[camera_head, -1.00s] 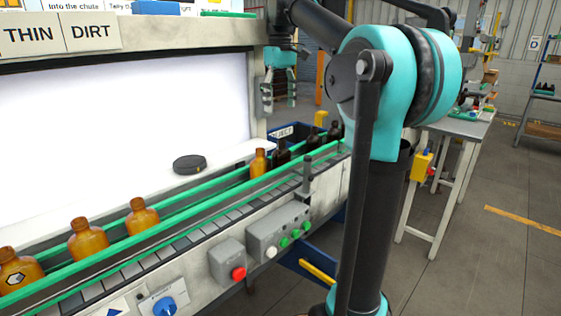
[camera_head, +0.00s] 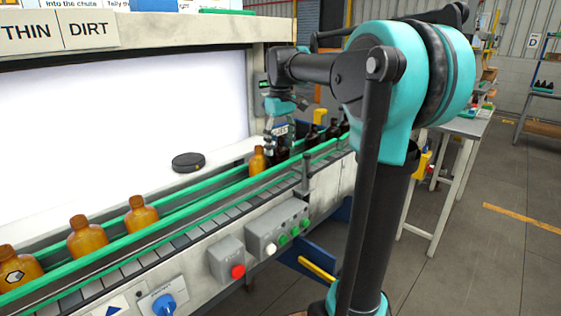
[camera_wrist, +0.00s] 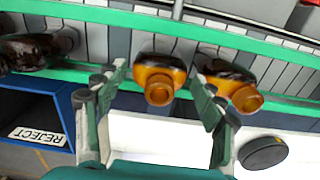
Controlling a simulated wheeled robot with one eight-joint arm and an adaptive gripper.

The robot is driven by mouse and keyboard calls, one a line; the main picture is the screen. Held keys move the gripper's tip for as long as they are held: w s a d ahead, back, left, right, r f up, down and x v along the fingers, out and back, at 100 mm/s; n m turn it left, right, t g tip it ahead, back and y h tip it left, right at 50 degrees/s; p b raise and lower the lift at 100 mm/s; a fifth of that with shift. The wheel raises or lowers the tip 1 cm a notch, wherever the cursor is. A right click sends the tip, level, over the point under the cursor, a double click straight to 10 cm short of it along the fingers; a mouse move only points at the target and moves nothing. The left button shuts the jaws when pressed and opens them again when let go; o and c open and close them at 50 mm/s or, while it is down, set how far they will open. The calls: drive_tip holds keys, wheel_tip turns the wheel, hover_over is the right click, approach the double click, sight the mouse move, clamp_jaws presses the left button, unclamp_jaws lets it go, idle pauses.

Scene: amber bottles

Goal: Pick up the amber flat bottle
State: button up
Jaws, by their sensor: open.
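My gripper (camera_wrist: 160,88) is open above the conveyor, pointing down, with a finger on either side of an amber bottle (camera_wrist: 160,78) in the wrist view. No contact with that bottle is clear. A second amber bottle (camera_wrist: 236,86) stands just to the right, partly behind the right finger. In the head view, one amber bottle (camera_head: 258,161) stands just left of my gripper (camera_head: 278,138), with dark-looking bottles (camera_head: 283,150) under and beside it. I cannot tell for sure which bottle is the flat one.
Green rails (camera_head: 190,218) run along both sides of the conveyor. Several amber bottles (camera_head: 87,237) stand at the left. A black puck (camera_head: 188,162) lies on the white ledge. A blue reject bin (camera_wrist: 45,108) is at the left in the wrist view. A control box (camera_head: 275,228) is on the conveyor's front.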

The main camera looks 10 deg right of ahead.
drive_tip(key=shift+f, duration=1.3)
drive_tip(key=shift+c, duration=0.6)
drive_tip(key=c, duration=0.9)
